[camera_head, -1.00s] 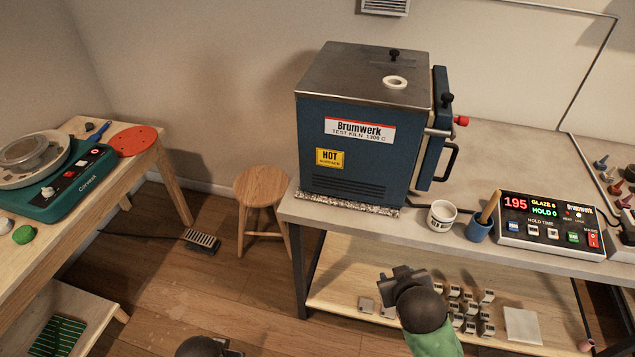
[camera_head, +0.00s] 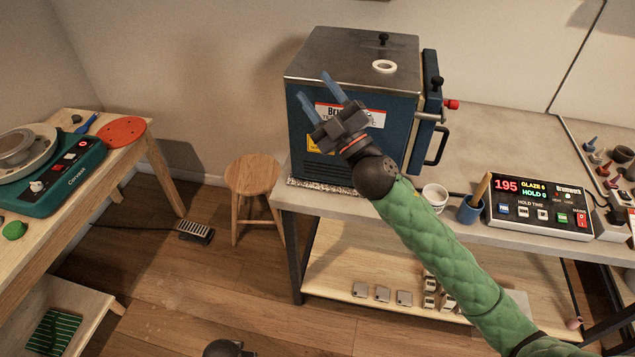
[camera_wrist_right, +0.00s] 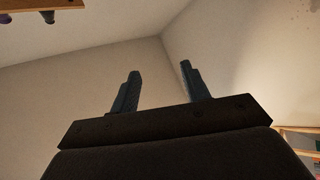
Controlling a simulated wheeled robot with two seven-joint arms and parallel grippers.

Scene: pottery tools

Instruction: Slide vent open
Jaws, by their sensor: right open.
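The blue kiln (camera_head: 408,118) stands on the grey bench, with a flat metal lid (camera_head: 345,55). On the lid are a black knob (camera_head: 383,38) and a white ring (camera_head: 384,67); I cannot tell how the vent slides. My right gripper (camera_head: 316,87) is raised in front of the kiln's front face, left of the ring and apart from it. Its two blue fingers are spread and empty, pointing up and left. A dark part of my left arm (camera_head: 225,348) shows at the bottom edge.
A black knob and red knob (camera_head: 452,104) sit by the kiln's side door, which has a black handle (camera_head: 437,147). A white cup (camera_head: 434,197), blue cup (camera_head: 470,208) and controller (camera_head: 540,207) stand right of the kiln. A wooden stool (camera_head: 252,175) is at left.

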